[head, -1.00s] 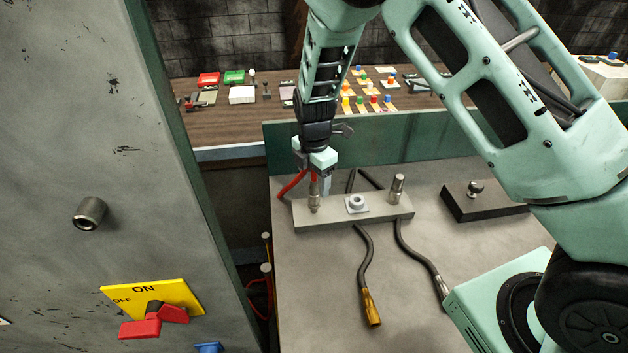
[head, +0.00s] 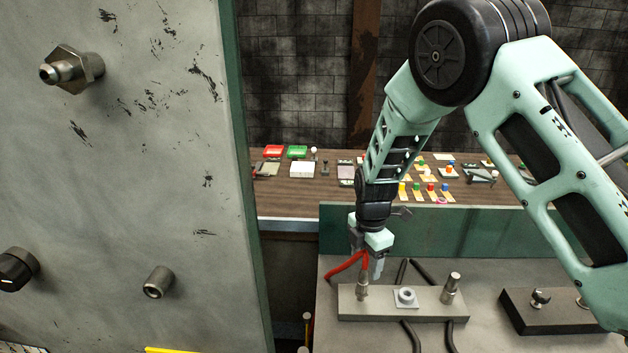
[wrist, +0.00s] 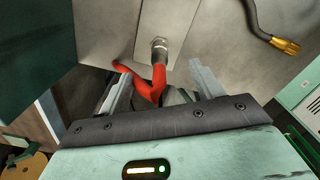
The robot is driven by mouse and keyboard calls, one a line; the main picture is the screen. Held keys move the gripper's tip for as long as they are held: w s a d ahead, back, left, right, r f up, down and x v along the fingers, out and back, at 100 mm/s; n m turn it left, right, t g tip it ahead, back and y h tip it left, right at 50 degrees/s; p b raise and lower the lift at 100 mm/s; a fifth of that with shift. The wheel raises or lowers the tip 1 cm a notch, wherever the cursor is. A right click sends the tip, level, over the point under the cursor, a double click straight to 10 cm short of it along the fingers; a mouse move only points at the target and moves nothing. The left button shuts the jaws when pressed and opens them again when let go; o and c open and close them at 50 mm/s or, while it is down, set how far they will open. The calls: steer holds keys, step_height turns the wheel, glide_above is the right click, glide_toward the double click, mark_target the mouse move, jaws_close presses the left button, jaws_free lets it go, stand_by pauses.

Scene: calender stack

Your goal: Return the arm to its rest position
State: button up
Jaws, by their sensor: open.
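My gripper (head: 368,268) points down over the left end of a pale plate (head: 425,309) in the head view. Its jaws are open. A red cable (head: 345,266) with a metal connector (head: 362,290) stands at the plate's left end. In the wrist view the two fingers of my gripper (wrist: 160,88) are spread, one on each side of the red cable (wrist: 159,80). The connector (wrist: 158,47) shows beyond the fingertips on the plate (wrist: 178,22). Whether a finger touches the cable is not clear.
The plate also bears a white socket (head: 405,297) and a metal post (head: 451,288). A dark block (head: 550,313) lies to the right. A green back panel (head: 440,230) stands behind. A grey machine wall (head: 120,200) fills the left. A brass-tipped dark cable (wrist: 285,45) lies nearby.

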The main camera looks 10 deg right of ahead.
steer(key=s+a+r+m+y+b, duration=0.1)
steer(key=s+a+r+m+b, duration=0.2)
steer(key=s, duration=0.4)
steer(key=s+a+r+m+y+b, duration=0.1)
steer(key=s+a+r+m, duration=0.3)
steer(key=s+a+r, duration=0.3)
steer(key=s+d+m+b, duration=0.1)
steer(key=s+d+m, duration=0.1)
steer(key=s, duration=0.7)
steer(key=s+d+r+m+h+b, duration=0.1)
steer(key=s+m, duration=0.3)
steer(key=s, duration=0.5)
steer(key=shift+d+m+b, duration=0.35)
steer(key=shift+m+b, duration=0.05)
steer(key=shift+b, duration=0.35)
steer(key=shift+a+r, duration=0.1)
